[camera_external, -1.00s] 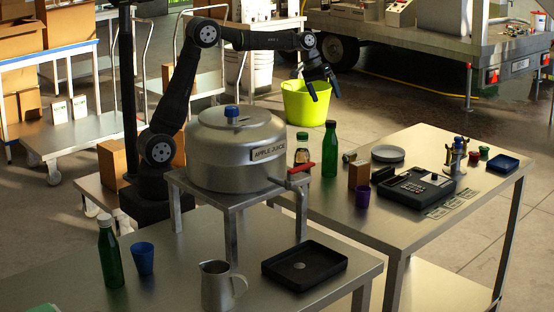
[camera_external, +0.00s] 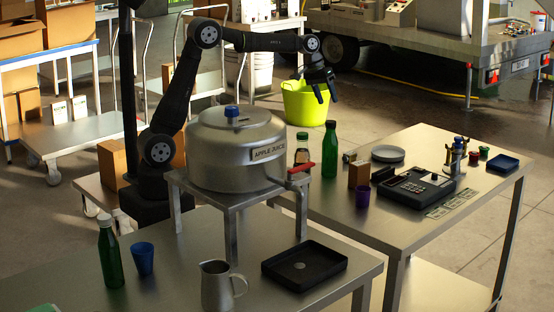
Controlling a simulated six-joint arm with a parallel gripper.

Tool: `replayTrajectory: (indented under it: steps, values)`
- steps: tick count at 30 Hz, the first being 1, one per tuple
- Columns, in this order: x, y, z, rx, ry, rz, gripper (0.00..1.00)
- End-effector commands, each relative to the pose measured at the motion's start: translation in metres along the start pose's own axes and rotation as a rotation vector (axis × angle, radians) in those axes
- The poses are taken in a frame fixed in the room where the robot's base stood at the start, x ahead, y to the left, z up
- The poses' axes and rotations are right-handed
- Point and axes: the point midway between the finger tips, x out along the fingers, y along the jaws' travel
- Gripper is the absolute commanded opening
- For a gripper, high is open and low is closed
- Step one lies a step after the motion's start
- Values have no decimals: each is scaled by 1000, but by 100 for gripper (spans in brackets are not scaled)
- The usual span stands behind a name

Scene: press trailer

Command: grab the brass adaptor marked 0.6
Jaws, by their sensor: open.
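My gripper (camera_external: 328,99) is open and empty. It hangs in the air with its fingers pointing down, in front of the lime bucket in the picture and above the level of the right table. A small stand (camera_external: 457,160) with brass-coloured pieces and a blue top is on the right table (camera_external: 408,228), behind the black device. A small brass-coloured piece (camera_external: 349,157) lies near the table's left back edge, beside the brown box. No 0.6 marking is readable, so I cannot tell which piece is the adaptor.
The right table also holds a green bottle (camera_external: 330,150), brown box (camera_external: 359,174), purple cup (camera_external: 362,196), black device (camera_external: 415,187), grey plate (camera_external: 388,153) and blue tray (camera_external: 503,164). The apple juice tank (camera_external: 235,150) stands left of it. The table's front left is bare.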

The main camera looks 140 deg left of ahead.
Motion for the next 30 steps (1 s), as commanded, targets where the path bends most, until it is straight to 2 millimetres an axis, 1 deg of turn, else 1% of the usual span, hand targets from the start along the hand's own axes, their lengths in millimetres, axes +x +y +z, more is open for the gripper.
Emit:
replayTrajectory:
  steps: [1,6,9,12,14,17,27,30]
  values:
    - [11,9,6,9,5,-39,56]
    - [44,38,22,22,83,-195,56]
    - [56,52,29,36,140,-255,56]
    - [63,62,32,45,179,-286,56]
    - [66,64,33,46,192,-296,56]
    - [77,62,31,47,198,-301,56]
    - [145,40,17,45,195,-300,56]
    - [162,35,13,45,196,-300,56]
